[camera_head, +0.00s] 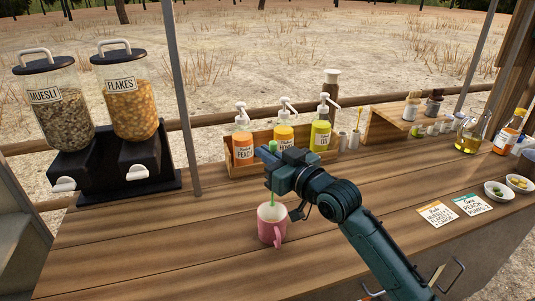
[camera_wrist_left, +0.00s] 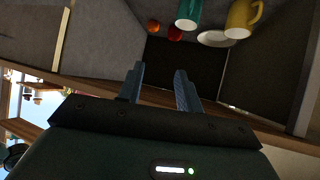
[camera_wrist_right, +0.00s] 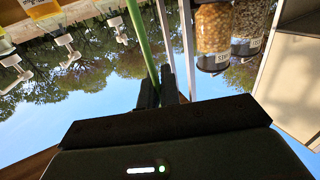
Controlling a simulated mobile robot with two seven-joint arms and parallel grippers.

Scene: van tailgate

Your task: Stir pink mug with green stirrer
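The pink mug (camera_head: 267,232) stands upright on the wooden counter, its handle toward the front. My right gripper (camera_head: 280,175) is above the mug and shut on the green stirrer (camera_head: 272,198), which points down to the mug's opening. How deep its lower end sits in the mug is hidden. In the right wrist view the stirrer (camera_wrist_right: 142,45) runs up beside the nearly closed fingers (camera_wrist_right: 160,92). My left gripper (camera_wrist_left: 160,88) is open and empty in the left wrist view, facing a dark compartment. It is not seen in the head view.
Behind the mug stands a wooden rack (camera_head: 243,168) with pump bottles. Muesli (camera_head: 61,110) and flakes (camera_head: 131,105) dispensers are at left. Cards (camera_head: 438,213) and small bowls (camera_head: 499,191) lie at right. Teal (camera_wrist_left: 188,14) and yellow (camera_wrist_left: 242,18) mugs show in the left wrist view.

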